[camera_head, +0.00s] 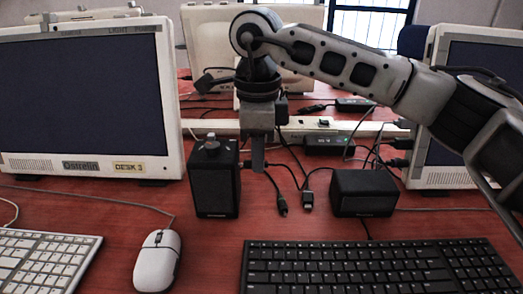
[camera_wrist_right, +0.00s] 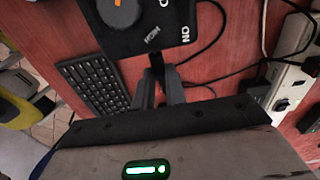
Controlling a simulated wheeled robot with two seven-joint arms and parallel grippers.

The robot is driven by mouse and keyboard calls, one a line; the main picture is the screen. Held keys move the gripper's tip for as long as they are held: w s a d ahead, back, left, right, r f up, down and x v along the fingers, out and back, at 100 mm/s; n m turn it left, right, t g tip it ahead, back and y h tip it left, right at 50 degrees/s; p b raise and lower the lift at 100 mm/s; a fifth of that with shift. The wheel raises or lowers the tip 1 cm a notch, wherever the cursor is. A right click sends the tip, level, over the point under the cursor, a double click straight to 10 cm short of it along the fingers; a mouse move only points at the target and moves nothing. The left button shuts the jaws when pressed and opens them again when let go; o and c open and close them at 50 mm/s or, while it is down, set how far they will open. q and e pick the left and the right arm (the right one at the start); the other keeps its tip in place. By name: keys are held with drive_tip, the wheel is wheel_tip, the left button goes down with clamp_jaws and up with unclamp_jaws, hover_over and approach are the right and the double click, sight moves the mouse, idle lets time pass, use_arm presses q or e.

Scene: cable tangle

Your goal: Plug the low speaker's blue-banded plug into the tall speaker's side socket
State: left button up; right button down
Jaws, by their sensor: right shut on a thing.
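The tall speaker (camera_head: 214,183) is a black box with a knob on top, left of centre in the head view. The low speaker (camera_head: 363,193) stands to the right. My right gripper (camera_head: 258,165) is just right of the tall speaker. In the wrist view its fingers are shut on a dark plug (camera_wrist_right: 157,62), which points at the speaker's side edge. I cannot tell whether it is in the socket. No blue band shows. My left gripper is not in view.
Two loose cable ends, one left (camera_head: 282,205) and one right (camera_head: 307,200), lie between the speakers. A power strip (camera_head: 300,128) and tangled cables lie behind. A black keyboard (camera_head: 370,268) and a white mouse (camera_head: 158,258) are in front. Monitors stand at both sides.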

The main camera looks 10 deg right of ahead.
drive_tip(key=shift+w+a+p, duration=0.15)
drive_tip(key=shift+a+p, duration=0.15)
drive_tip(key=shift+a, duration=0.7)
idle(0.3)
drive_tip(key=c, duration=1.4)
unclamp_jaws()
drive_tip(key=shift+f, duration=0.1)
drive_tip(key=shift+c, duration=0.2)
drive_tip(key=shift+o, duration=0.5)
